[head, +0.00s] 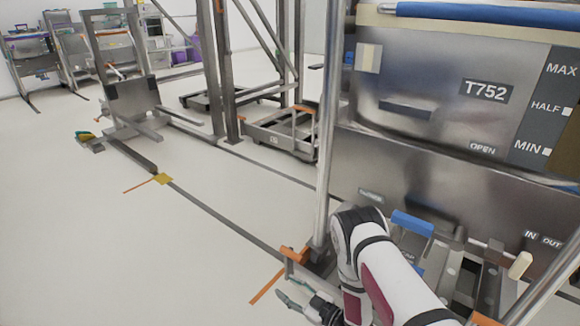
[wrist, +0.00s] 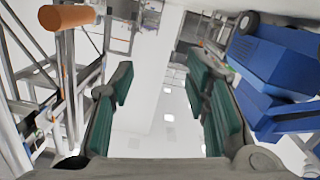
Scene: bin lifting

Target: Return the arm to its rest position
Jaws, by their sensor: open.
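My white and dark red arm reaches out from the bottom of the head view. My gripper (head: 290,300) is low beside the foot of an upright metal post, close to an orange handle (head: 293,254). In the wrist view my gripper (wrist: 160,95) has its green-padded fingers spread wide apart with nothing between them. The orange handle (wrist: 68,17) is at the upper left there, apart from the fingers. A blue part (wrist: 280,60) is at the right, close beside the right finger.
A steel bin (head: 420,110) marked T752 stands at the right. A blue handle (head: 411,223) is on the frame below it. Metal frames and a low cart (head: 280,135) stand farther back. The white floor (head: 90,240) at the left is clear.

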